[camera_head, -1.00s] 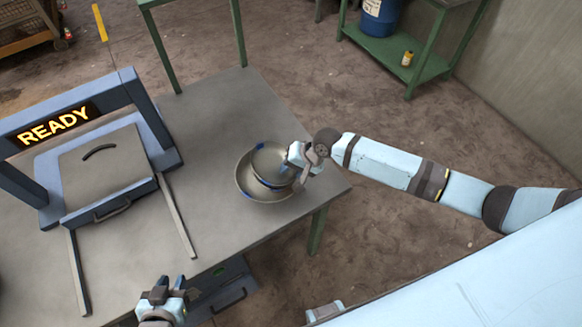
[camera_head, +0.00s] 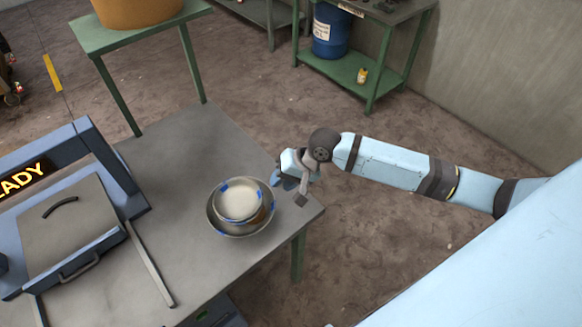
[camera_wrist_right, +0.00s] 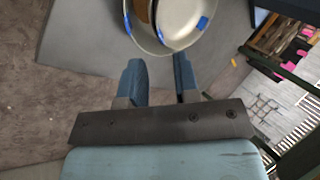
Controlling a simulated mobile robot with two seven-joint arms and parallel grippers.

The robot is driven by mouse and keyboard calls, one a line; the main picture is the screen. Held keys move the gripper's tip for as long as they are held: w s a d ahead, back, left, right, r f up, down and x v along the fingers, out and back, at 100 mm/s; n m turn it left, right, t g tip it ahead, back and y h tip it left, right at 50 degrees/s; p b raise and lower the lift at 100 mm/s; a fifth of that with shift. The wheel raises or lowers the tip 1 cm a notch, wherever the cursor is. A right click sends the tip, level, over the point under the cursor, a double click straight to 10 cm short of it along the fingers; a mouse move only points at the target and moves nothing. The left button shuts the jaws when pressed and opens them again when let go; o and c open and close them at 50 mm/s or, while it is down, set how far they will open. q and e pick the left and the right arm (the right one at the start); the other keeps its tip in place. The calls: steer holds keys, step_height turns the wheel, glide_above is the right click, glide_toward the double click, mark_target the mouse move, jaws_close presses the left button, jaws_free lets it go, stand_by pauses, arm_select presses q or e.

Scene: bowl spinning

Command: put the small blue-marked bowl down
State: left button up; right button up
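The small blue-marked bowl (camera_head: 240,199), pale with blue patches on its rim, sits nested in a wider blue-marked bowl (camera_head: 214,222) near the table's right corner. A brownish surface shows between them. The right wrist view shows the small bowl (camera_wrist_right: 182,18) and the wider bowl's rim (camera_wrist_right: 137,42), both cut off at the top. My right gripper (camera_head: 290,190) is right of the bowls, apart from them. In the right wrist view my right gripper's fingers (camera_wrist_right: 159,72) are spread with nothing between them. My left gripper is out of view.
The grey table (camera_head: 185,165) has free room behind the bowls. A blue-framed machine (camera_head: 75,225) with a lit sign stands at left. Behind are a green stand (camera_head: 190,12) with an orange-brown container and a green shelf (camera_head: 350,72) with a blue drum.

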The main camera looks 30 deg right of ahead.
steer(key=s+a+f+n+t, duration=0.3)
steer(key=s+a+f+t, duration=0.1)
steer(key=s+a+f, duration=0.15)
steer(key=s+d+f+n+t+h, duration=0.1)
steer(key=s+f+n, duration=0.1)
steer(key=s, duration=0.3)
steer(key=s+d+f+n+t+h, duration=0.2)
steer(key=s+n, duration=0.1)
steer(key=s, duration=0.3)
steer(key=shift+s+t, duration=0.15)
steer(key=shift+t, duration=0.15)
steer(key=shift+f, duration=0.1)
steer(key=shift+r+p, duration=0.45)
